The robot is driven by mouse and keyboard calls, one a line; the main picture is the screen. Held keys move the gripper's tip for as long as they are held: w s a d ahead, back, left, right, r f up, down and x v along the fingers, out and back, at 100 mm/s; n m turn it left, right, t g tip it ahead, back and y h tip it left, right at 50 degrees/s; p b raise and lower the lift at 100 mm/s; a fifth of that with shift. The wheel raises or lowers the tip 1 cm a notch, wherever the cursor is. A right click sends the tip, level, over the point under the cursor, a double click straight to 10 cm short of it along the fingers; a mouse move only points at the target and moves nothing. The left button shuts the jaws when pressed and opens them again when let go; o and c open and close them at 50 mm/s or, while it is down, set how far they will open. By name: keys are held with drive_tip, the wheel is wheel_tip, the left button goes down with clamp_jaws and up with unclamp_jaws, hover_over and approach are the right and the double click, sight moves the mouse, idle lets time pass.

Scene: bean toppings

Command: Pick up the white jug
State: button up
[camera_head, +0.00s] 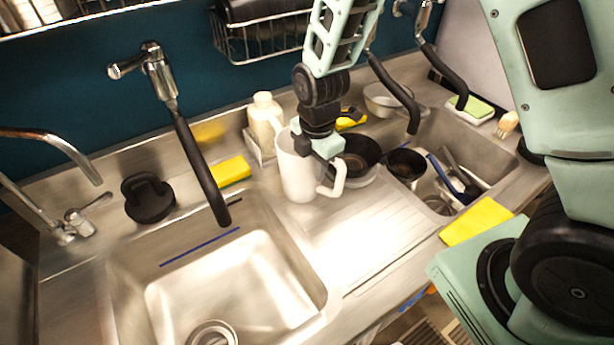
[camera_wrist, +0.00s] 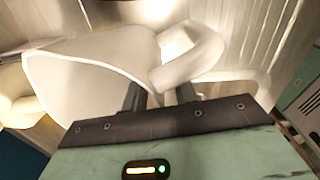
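The white jug (camera_head: 297,172) stands upright at the back of the steel counter, between the two sinks, with its handle to the right. My gripper (camera_head: 325,150) is at the jug's upper right, by the top of the handle. In the wrist view the jug (camera_wrist: 85,75) fills the upper left, and its handle (camera_wrist: 190,58) curves in front of the fingers. My gripper's dark fingers (camera_wrist: 160,97) are close together, with a white part of the handle filling the gap between them. The fingertips are hidden behind the handle.
A cream bottle (camera_head: 264,118) stands behind the jug. Dark bowls (camera_head: 358,152) sit close on its right. The left sink (camera_head: 235,280) is empty; the right sink holds a pot (camera_head: 405,165) and utensils.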

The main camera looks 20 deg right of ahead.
drive_tip(key=shift+f, duration=0.15)
clamp_jaws()
